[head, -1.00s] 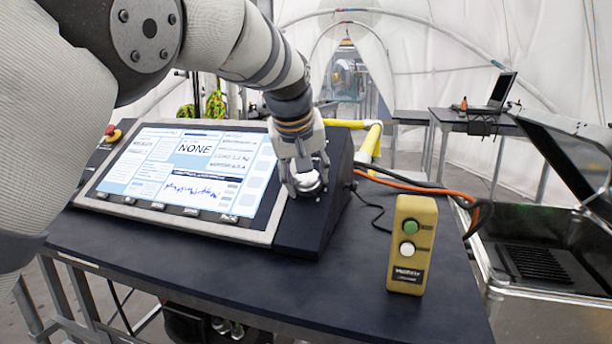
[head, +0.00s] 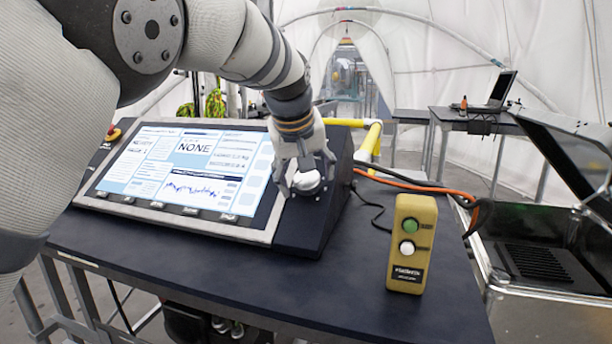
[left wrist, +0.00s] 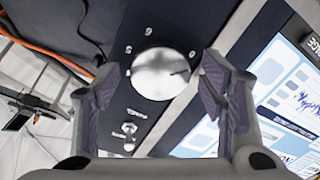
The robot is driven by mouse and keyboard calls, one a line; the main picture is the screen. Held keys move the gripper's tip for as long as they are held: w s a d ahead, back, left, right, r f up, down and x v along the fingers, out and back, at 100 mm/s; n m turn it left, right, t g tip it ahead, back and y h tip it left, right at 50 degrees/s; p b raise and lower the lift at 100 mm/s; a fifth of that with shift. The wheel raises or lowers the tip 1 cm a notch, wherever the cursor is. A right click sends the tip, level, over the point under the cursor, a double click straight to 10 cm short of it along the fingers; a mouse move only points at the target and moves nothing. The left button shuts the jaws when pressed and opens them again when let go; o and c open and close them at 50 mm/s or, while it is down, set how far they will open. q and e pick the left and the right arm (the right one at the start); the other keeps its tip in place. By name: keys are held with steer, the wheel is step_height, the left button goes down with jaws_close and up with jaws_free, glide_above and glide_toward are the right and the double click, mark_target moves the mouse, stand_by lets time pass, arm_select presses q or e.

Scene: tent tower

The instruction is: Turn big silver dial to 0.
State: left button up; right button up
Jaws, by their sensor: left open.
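The big silver dial (head: 306,181) sits on the dark sloped panel at the right end of the console. In the left wrist view the dial (left wrist: 161,73) is a round silver disc with a dark pointer line toward its right edge. My right gripper is not in view.
The console screen (head: 183,168) reads NONE. A small metal toggle (left wrist: 129,128) is below the dial in the wrist view. A yellow button box (head: 411,245) stands on the dark table (head: 330,285). Orange and black cables run behind it. An open metal case (head: 540,310) is at right.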

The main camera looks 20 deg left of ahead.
arm_select(q)
steer(key=v, duration=1.2)
